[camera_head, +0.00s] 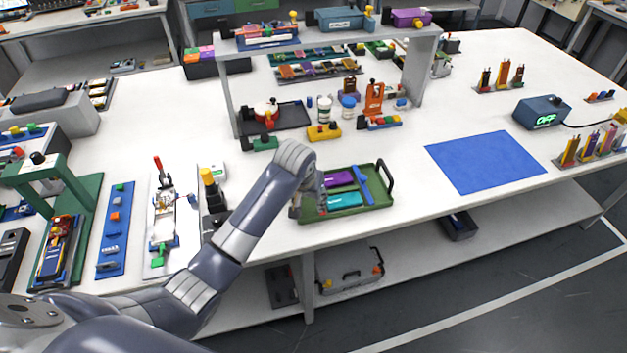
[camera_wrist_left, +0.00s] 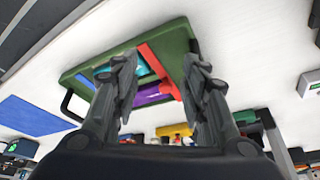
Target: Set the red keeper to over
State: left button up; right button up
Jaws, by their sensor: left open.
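The green tray (camera_head: 345,212) with a black handle lies near the table's front edge. It holds a purple pouch cell (camera_head: 339,179), a teal pouch cell (camera_head: 344,200) and a blue keeper bar (camera_head: 364,184) at its right. The red keeper (camera_wrist_left: 158,70) shows in the left wrist view as a bar along one end of the cells. In the head view only a sliver of it (camera_head: 322,196) shows beside my gripper. Whether it overlaps the cells' ends I cannot tell. My left gripper (camera_head: 308,203) is open at the tray's left end; the red keeper appears between its fingers (camera_wrist_left: 163,80).
A blue mat (camera_head: 485,162) lies to the right of the tray. A yellow block (camera_head: 324,132) and a green block (camera_head: 262,143) stand behind it, below a grey shelf frame (camera_head: 425,68). A white fixture board (camera_head: 161,222) lies to the left. The table between tray and mat is clear.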

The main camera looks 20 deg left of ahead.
pick_arm(q)
jog(key=w+a+r, duration=0.1)
jog(key=w+r, duration=0.4)
jog(key=w, duration=0.1)
jog(key=shift+n, duration=0.4)
jog(key=x, duration=1)
jog(key=shift+s+a+f+p, duration=0.1)
jog(key=shift+a+f+p, duration=0.2)
jog(key=shift+p, duration=0.1)
grip_shut()
